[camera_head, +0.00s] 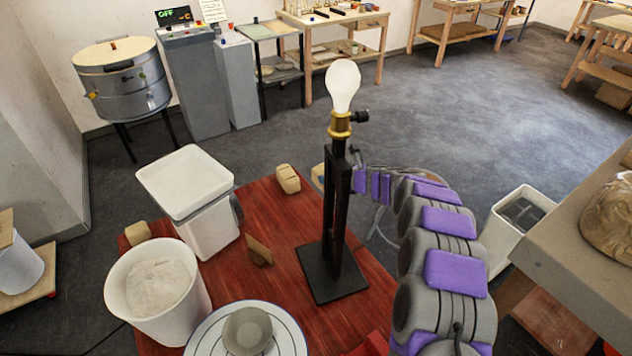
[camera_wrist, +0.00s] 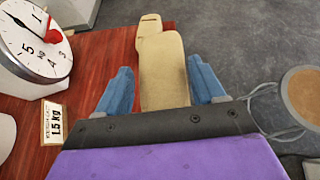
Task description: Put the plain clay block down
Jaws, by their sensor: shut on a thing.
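The plain clay block (camera_wrist: 163,75) is a tan, smooth, long piece between my gripper's two blue fingers in the wrist view. My gripper (camera_wrist: 162,85) is shut on it. In the head view, only a small tan part of the held block (camera_head: 318,172) shows behind the lamp, by the far edge of the red table (camera_head: 285,215). Another tan block (camera_head: 288,178) with a dark slot lies on the table close by. It also shows just beyond the held block in the wrist view (camera_wrist: 150,23). The gap under the held block is hidden.
The black lamp (camera_head: 333,215) with a white bulb stands between the head camera and my gripper. A white scale (camera_head: 205,225), a small card (camera_head: 259,250), a powder bucket (camera_head: 155,290) and another block (camera_head: 137,232) are on the table. A grey cable (camera_wrist: 280,133) hangs right of my gripper.

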